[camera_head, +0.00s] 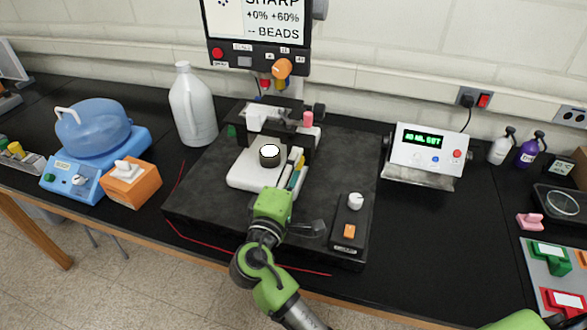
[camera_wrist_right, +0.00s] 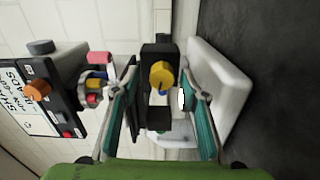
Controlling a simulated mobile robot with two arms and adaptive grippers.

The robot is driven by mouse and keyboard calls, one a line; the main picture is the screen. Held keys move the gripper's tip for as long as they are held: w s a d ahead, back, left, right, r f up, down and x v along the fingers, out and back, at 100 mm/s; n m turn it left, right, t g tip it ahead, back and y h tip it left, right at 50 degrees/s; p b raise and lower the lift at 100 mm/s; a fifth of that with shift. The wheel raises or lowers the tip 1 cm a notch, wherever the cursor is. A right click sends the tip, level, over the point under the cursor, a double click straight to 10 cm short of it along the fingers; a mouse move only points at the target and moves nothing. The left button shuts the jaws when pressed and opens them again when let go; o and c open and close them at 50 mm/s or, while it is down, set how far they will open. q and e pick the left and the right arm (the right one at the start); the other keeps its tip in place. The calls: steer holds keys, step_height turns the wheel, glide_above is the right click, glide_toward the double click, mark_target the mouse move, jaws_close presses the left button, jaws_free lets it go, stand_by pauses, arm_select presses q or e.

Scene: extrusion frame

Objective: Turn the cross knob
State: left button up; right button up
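In the wrist view a yellow knob (camera_wrist_right: 161,76) sits on a black block (camera_wrist_right: 153,118) and shows between my right fingers; its cross shape is not clear. My right gripper (camera_wrist_right: 164,92) is open, with teal finger pads on either side of the view and nothing held. In the head view my right gripper (camera_head: 296,162) is over the white plate (camera_head: 243,171), right of a dark round piece with a white top (camera_head: 269,155). I cannot tell the yellow knob apart in the head view. My left gripper is not in view.
A white knob (camera_head: 355,201) and an orange button (camera_head: 350,231) are on the dark base's right. A screen with an orange knob (camera_head: 282,68) hangs above the back. A white jug (camera_head: 193,105) stands left, a display box (camera_head: 424,151) right. The base's front left is clear.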

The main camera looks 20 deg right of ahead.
steer(key=shift+f, duration=0.15)
steer(key=v, duration=0.7)
steer(key=shift+s+a, duration=0.15)
steer(key=shift+s, duration=0.05)
